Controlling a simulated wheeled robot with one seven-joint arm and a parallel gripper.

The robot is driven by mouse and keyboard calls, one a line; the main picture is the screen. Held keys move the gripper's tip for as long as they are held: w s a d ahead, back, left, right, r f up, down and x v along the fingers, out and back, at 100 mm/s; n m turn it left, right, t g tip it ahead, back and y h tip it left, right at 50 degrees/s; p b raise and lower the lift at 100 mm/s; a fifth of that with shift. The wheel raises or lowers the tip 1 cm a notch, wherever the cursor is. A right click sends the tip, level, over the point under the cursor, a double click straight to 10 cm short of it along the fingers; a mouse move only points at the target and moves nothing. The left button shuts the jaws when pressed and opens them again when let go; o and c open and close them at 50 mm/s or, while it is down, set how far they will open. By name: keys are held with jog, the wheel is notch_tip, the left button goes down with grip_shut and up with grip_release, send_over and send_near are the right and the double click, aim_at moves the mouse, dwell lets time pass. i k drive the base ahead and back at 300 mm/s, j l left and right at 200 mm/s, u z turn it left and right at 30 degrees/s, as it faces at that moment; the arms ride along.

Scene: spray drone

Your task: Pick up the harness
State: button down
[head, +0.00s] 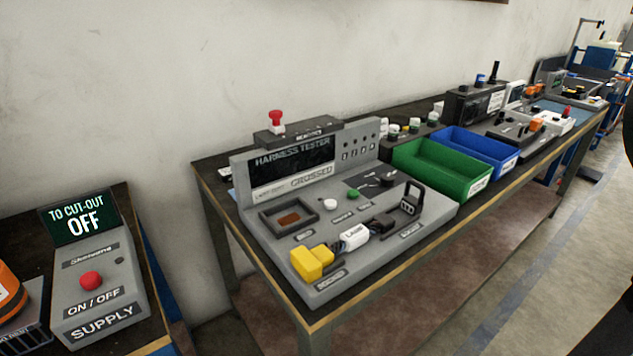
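What looks like the harness (353,237) lies across the front of the grey harness tester (405,240) on the long bench. It has a white labelled middle piece with dark leads. A yellow block (312,262) sits at its left end, and a black upright piece (411,198) stands at its right end. I cannot tell whether these ends are part of the harness or sockets of the tester. The tester's screen (292,165) reads "HARNESS TESTER" and seems to read "CROSSED". My gripper is not in view.
A supply box (97,275) with a red button and an "OFF" sign stands on a separate bench at the left. Right of the tester are a green bin (440,172), a blue bin (480,150) and more devices. Floor shows at the right.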

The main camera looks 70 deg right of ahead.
aim_at(350, 240)
jog(key=j+z, duration=0.2)
jog(key=z, duration=0.25)
jog(key=i+j+z, duration=0.1)
jog(key=j+z, duration=0.15)
jog(key=z, duration=0.2)
jog(key=j+z, duration=0.2)
jog(key=z, duration=0.2)
jog(key=j+z, duration=0.25)
jog(key=z, duration=0.2)
jog(key=k+j+z, duration=0.1)
jog(key=j, duration=0.35)
jog(key=k+j+z, duration=0.1)
jog(key=k+j, duration=0.15)
jog(key=j, duration=0.15)
jog(key=k+j+z, duration=0.1)
jog(key=j, duration=0.3)
jog(key=k+j+z, duration=0.1)
jog(key=k+j, duration=0.2)
jog(key=k+j+z, duration=0.1)
jog(key=k+j, duration=0.15)
jog(key=j, duration=0.2)
jog(key=i+l, duration=0.1)
jog(key=l, duration=0.15)
jog(key=i+l, duration=0.15)
jog(key=l, duration=0.1)
